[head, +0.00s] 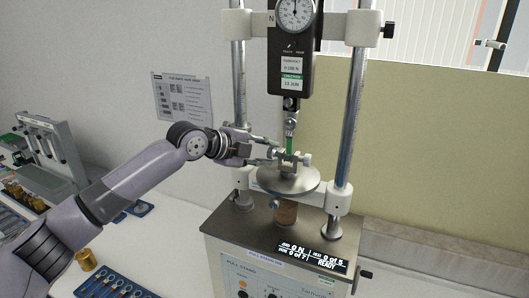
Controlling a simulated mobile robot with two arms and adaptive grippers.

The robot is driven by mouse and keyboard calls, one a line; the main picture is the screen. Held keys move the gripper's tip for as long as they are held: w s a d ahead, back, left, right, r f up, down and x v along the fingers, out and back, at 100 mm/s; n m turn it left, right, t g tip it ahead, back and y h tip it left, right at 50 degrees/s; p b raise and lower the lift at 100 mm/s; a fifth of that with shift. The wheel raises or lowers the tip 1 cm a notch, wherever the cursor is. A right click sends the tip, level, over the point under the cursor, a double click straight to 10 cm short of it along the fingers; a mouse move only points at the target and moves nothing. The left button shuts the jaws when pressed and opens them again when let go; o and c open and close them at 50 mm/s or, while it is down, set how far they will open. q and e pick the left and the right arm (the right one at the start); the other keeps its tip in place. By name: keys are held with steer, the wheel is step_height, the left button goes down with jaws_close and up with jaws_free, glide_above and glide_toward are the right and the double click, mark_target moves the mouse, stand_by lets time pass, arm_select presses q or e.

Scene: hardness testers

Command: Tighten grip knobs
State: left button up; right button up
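The pull stand (262,238) stands on the bench, with its force gauge (291,50) at the top. Below the gauge, a green strip (289,145) hangs from the upper hook into the lower metal grip. That grip sits on a round metal plate (285,182). A small knob (306,159) sticks out on the grip's right side. My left gripper (271,151) reaches in from the left at the grip's left side. Its two fingers look apart, one above the other. The left side of the grip is partly hidden by the fingertips, so contact is unclear. My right gripper is out of view.
Two steel columns (240,90) flank the grip closely. A display (313,257) on the stand reads READY. A blue tray (115,286) and brass weights (86,260) lie at lower left. Another tester (50,150) stands at far left; a printed sheet (183,98) is behind my arm.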

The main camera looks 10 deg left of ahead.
arm_select(q)
steer(key=o, duration=0.3)
steer(key=shift+o, duration=0.2)
steer(key=v, duration=1.2)
steer(key=shift+w+r, duration=0.1)
